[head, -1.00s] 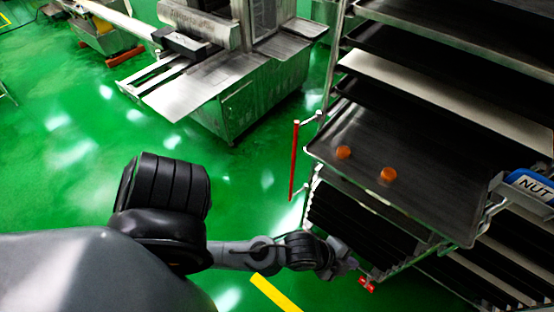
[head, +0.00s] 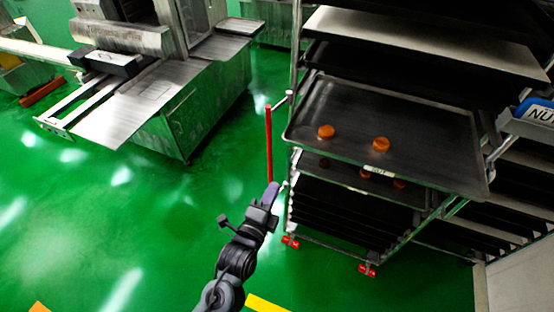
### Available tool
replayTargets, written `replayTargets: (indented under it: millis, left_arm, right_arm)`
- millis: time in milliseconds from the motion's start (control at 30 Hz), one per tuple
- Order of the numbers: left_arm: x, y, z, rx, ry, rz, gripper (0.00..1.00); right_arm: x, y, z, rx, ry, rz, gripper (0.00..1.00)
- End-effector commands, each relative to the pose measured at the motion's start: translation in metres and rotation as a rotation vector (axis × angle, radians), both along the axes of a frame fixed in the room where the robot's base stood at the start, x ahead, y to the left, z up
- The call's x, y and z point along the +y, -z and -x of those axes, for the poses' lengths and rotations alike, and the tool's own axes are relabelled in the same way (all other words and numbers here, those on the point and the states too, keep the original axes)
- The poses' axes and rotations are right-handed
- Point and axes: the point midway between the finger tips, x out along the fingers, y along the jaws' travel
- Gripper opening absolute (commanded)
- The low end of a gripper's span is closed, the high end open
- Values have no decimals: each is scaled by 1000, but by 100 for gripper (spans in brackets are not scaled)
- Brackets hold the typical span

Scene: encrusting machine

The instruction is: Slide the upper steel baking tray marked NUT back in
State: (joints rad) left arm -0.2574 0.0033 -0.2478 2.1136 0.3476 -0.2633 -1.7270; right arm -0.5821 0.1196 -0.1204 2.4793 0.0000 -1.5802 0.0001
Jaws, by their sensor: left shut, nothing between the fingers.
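The upper steel baking tray (head: 430,150) juts out of the rack toward me, with two orange round pieces on it and a small pale label (head: 376,171) on its front edge, too small to read surely. A lower tray (head: 345,179) with orange pieces shows just beneath it. My left gripper (head: 272,194) is shut and empty. In the picture it lies left of and below the upper tray's front left corner, apart from the tray, near the rack's red bar. My right gripper is not in view.
The rack (head: 294,60) holds several dark trays and stands on red casters. A red upright bar (head: 268,145) stands at its left side. A steel machine (head: 185,115) is at back left. Green floor (head: 130,220) is open.

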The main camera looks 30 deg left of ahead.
Motion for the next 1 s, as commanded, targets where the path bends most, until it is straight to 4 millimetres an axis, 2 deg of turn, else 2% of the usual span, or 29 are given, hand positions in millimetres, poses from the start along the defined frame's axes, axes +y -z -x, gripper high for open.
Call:
replayTargets:
  millis: [267, 700, 1000]
  left_arm:
    - [3, -3, -25, -10, -2, 2, 0]
    - [10, -3, -104, -8, -1, 2, 0]
    - [13, -1, -135, -7, -1, 2, 0]
  right_arm:
    - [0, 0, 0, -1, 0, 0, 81]
    - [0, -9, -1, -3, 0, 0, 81]
    - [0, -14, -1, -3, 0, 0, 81]
